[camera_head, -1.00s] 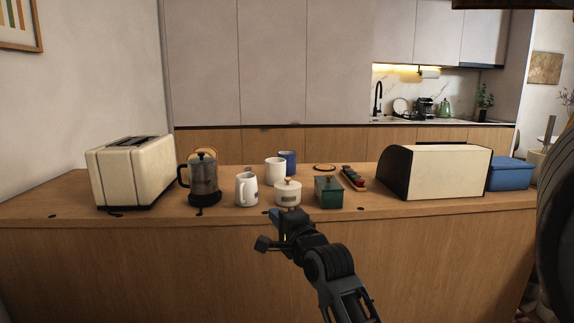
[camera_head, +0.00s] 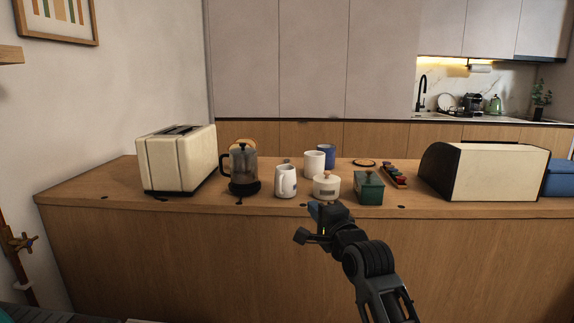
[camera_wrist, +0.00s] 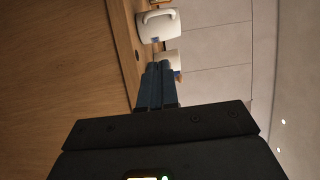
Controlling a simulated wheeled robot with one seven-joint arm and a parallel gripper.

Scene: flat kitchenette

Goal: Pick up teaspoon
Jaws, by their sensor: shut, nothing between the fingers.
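I cannot make out a teaspoon for certain in either view. Small dark marks lie on the counter's front edge near the French press (camera_head: 243,172), too small to identify. My gripper (camera_head: 316,209) is in front of the wooden counter (camera_head: 200,250), just below the white lidded pot (camera_head: 326,187). In the wrist view its two blue-grey fingers (camera_wrist: 155,85) are together with nothing between them. They point toward a white mug (camera_wrist: 160,25) and another white vessel partly hidden behind the fingertips.
A cream toaster (camera_head: 175,162) stands at the left. A white mug (camera_head: 285,181), a white cup (camera_head: 314,164), a blue cup (camera_head: 327,156) and a green box (camera_head: 369,189) crowd the middle. A bread bin (camera_head: 500,172) stands at the right. Bare counter lies left of the bread bin.

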